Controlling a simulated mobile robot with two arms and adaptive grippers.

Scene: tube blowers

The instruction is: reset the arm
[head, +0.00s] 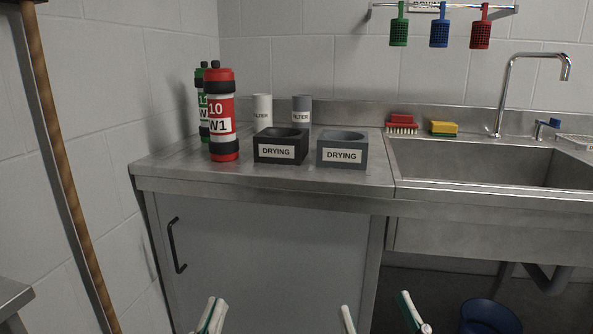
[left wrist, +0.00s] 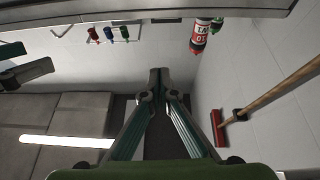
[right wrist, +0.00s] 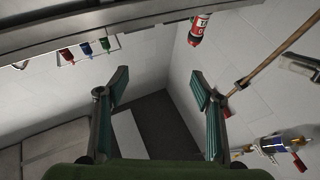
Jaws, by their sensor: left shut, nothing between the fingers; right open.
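My left gripper (head: 212,314) shows at the bottom of the head view, in front of the cabinet and below the counter. In the left wrist view its fingertips (left wrist: 159,82) meet with nothing between them. My right gripper (head: 380,314) is at the bottom of the head view, right of the left one, with its fingers apart. In the right wrist view the space between its fingertips (right wrist: 160,82) is empty. Both grippers are clear of the objects on the counter.
The steel counter (head: 165,166) holds a red tube (head: 221,115), a green tube (head: 201,100), a black drying block (head: 280,147), a grey drying block (head: 342,150) and two filters. A sink (head: 470,162) is at right. A broom (left wrist: 255,102) leans at the wall. A blue bucket (head: 490,317) stands below.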

